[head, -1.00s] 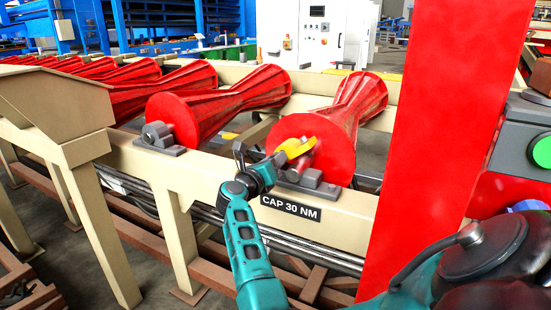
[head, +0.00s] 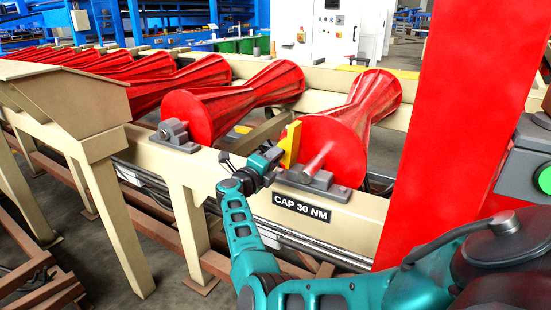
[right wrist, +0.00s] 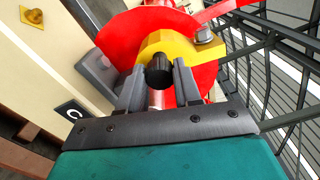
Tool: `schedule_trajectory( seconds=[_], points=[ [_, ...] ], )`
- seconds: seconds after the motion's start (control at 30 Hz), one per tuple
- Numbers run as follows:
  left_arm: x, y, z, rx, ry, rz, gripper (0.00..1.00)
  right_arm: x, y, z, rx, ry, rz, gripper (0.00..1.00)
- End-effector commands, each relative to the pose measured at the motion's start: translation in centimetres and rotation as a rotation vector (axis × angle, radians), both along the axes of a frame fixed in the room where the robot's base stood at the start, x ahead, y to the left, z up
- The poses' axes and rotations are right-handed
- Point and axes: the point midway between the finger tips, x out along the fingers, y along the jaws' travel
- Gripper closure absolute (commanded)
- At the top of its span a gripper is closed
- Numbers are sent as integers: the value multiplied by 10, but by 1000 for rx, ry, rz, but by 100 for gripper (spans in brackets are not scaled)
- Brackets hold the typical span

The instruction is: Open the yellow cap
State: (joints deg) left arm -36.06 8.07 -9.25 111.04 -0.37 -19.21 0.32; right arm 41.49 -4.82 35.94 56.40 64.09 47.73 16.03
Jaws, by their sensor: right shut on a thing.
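The yellow cap (head: 290,146) stands edge-on, nearly upright, in front of the red roller's (head: 335,148) near end face. A bare metal shaft end (head: 318,160) shows to its right, above a grey bearing block (head: 318,180). My right gripper (head: 273,156) is at the cap's left side. In the right wrist view the cap (right wrist: 176,47) is ahead, with a bolt at its right end, and a black knob (right wrist: 159,70) on it sits between the fingers of my right gripper (right wrist: 160,84), which is shut on it. My left gripper is not in view.
A beige frame rail carries a "CAP 30 NM" label (head: 301,208) below the gripper. A red post (head: 440,120) stands close on the right, beside a green button box (head: 541,165). More red rollers (head: 245,100) line up to the left.

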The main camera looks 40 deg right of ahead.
Motion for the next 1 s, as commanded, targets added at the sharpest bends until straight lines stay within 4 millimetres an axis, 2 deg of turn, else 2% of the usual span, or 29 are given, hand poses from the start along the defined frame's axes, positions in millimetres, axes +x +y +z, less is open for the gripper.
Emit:
schedule_trajectory(
  seconds=[0.67,0.7,0.93,1.0],
  points=[
    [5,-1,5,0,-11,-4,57,4,1,1,-20,55,3,100],
    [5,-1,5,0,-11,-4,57,4,1,1,-20,55,2,64],
    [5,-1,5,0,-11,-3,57,3,1,0,-18,55,1,42],
    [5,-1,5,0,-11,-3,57,3,1,-1,-17,55,1,41]
  ],
)
